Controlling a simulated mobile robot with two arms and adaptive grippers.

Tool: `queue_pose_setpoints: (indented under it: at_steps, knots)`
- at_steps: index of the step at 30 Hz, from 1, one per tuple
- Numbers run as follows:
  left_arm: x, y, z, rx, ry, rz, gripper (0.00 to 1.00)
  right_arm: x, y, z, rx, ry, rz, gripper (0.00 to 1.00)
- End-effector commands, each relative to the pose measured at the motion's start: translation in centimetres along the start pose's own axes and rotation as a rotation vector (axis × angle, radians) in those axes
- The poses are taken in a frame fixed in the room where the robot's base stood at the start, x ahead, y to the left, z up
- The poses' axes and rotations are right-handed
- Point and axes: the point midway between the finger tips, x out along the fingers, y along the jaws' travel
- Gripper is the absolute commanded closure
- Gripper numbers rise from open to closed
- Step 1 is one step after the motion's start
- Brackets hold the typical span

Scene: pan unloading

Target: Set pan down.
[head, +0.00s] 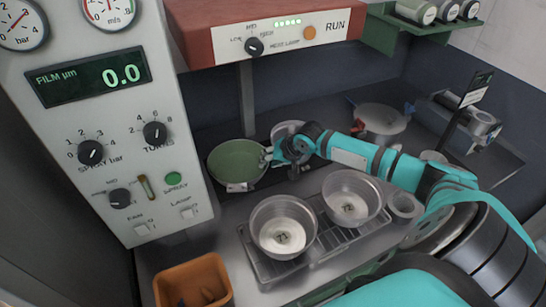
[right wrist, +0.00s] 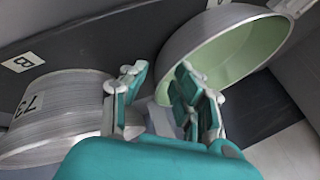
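A round metal pan with a green inside (head: 228,160) sits at the back of the bench, left of my right gripper (head: 270,155). In the right wrist view the pan (right wrist: 243,50) shows at upper right, its rim looking tilted. My right gripper (right wrist: 158,88) has its fingers apart, with a gap between them. One finger overlaps the pan's wall in the picture; whether it touches is unclear. A second metal pan marked 73 (right wrist: 50,125) is beside the other finger; a pan rim also shows behind my gripper in the head view (head: 286,127). My left gripper is not in view.
Two metal pans with labelled bottoms (head: 265,245) (head: 335,187) stand on a wire rack (head: 327,243) in front. An orange bin (head: 180,275) is at the front left. A control panel (head: 110,190) stands left; a red heat-lamp housing (head: 215,45) hangs above.

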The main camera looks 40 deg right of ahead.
Motion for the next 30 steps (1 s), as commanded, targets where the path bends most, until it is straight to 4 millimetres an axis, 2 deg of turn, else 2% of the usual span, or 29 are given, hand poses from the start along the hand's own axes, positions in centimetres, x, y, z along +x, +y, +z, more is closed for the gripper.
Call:
queue_pose_setpoints:
  at_steps: [5,15,18,24,30]
  knots:
    - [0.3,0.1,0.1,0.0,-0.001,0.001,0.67,-1.7,0.1,-0.2,-0.002,0.003,0.002,0.71]
    - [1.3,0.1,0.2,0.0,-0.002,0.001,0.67,-9.2,0.1,-0.1,-0.007,0.0,0.007,0.71]
    - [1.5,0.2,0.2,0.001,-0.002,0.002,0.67,-10.5,0.3,-0.2,-0.002,0.003,0.007,0.71]
    - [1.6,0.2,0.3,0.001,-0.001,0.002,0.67,-11.9,0.0,-0.1,-0.001,0.0,0.002,0.71]
    - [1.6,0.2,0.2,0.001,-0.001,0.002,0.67,-12.2,-0.2,-0.1,0.001,0.0,-0.001,0.71]
